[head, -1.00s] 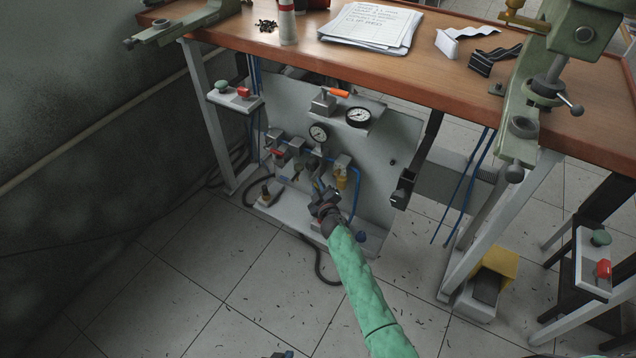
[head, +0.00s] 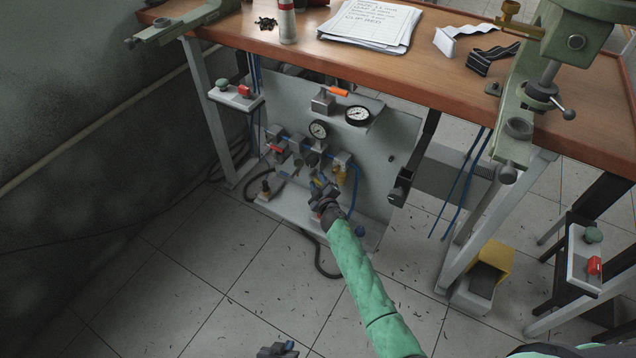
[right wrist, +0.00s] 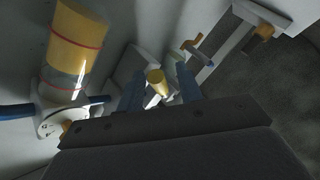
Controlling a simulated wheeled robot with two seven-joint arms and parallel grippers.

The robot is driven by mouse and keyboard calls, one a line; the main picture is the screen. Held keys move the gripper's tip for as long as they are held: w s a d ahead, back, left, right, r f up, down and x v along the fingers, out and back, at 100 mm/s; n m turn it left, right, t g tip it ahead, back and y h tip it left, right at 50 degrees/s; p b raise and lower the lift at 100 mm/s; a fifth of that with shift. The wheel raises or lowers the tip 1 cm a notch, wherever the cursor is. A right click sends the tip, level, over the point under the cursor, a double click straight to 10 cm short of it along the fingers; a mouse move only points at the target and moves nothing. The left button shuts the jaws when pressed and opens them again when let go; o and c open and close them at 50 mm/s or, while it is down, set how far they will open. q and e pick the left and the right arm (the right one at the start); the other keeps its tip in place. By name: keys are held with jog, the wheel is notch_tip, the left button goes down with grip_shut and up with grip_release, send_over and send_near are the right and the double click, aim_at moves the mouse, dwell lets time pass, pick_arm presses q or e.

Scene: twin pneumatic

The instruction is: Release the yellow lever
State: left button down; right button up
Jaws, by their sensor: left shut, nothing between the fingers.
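The yellow lever (right wrist: 157,82) shows in the right wrist view as a short yellow rounded end between the two blue fingers of my right gripper (right wrist: 160,88). The fingers stand apart on either side of it, and I cannot tell whether either touches it. In the head view my right gripper (head: 319,186) is low at the pneumatic panel (head: 385,185) under the bench and hides most of the lever. My left gripper (head: 277,350) is at the bottom edge of the head view, shut and empty, away from the panel.
A yellow-banded clear cylinder (right wrist: 78,48) stands left of the fingers in the right wrist view.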

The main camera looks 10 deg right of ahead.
jog(key=shift+s, duration=0.1)
jog(key=v, duration=0.7)
jog(key=shift+s+p, duration=0.3)
jog(key=shift+p, duration=0.05)
